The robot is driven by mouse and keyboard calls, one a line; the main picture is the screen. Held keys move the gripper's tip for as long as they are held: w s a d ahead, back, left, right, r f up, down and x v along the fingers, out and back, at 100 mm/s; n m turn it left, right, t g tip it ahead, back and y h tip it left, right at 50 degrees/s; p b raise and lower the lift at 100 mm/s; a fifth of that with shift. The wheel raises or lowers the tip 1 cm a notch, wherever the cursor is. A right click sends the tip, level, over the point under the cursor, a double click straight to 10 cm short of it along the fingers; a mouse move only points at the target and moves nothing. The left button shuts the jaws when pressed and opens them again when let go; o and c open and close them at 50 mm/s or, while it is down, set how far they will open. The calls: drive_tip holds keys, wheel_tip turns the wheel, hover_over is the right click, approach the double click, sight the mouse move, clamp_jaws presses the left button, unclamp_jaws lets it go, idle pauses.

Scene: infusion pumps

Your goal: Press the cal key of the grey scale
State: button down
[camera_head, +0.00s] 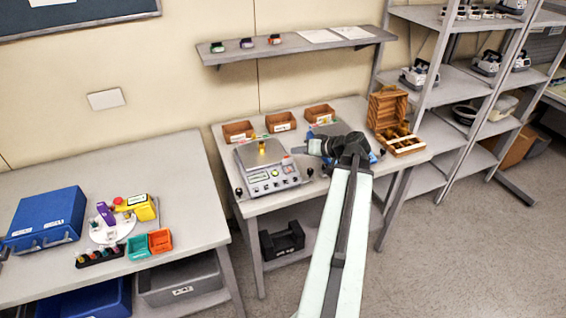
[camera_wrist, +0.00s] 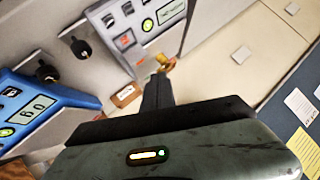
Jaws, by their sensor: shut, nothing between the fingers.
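The grey scale (camera_head: 270,178) stands on the middle table, with a steel pan, a green display and a row of keys along its front. In the wrist view part of its key panel (camera_wrist: 133,27) shows at the top, with grey keys, an orange-red key and a round green key. The key labels are too small to read, so I cannot tell which is cal. My gripper (camera_head: 302,149) is shut and empty, near the right side of the grey scale. In the wrist view its dark fingers (camera_wrist: 157,80) appear below the panel; I see no contact with a key.
A blue scale (camera_wrist: 45,108) is beside the grey one, largely hidden by my arm in the head view. Black knobs (camera_wrist: 47,71) stand between them. Brown bins (camera_head: 281,122) line the back, and a wooden crate (camera_head: 388,107) stands at the right.

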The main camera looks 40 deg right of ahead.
drive_tip(key=b, duration=0.8)
approach(284, 167)
drive_tip(key=w, duration=0.2)
drive_tip(key=w+f, duration=0.1)
drive_tip(key=w, duration=0.1)
drive_tip(key=shift+a, duration=0.2)
drive_tip(key=shift+w+f, duration=0.1)
drive_tip(key=shift+f, duration=0.2)
drive_tip(key=shift+b, duration=0.35)
idle(0.7)
drive_tip(key=shift+w+f+b, duration=0.25)
drive_tip(key=shift+f+b, duration=0.05)
drive_tip(key=shift+f, duration=0.05)
drive_tip(key=shift+d+f+b, duration=0.1)
drive_tip(key=shift+f+b, duration=0.2)
drive_tip(key=shift+f, duration=0.05)
idle(0.4)
idle(0.3)
drive_tip(key=shift+s+r+p, duration=0.1)
drive_tip(key=shift+r+p, duration=0.6)
drive_tip(key=shift+r, duration=0.05)
drive_tip(key=shift+r, duration=0.1)
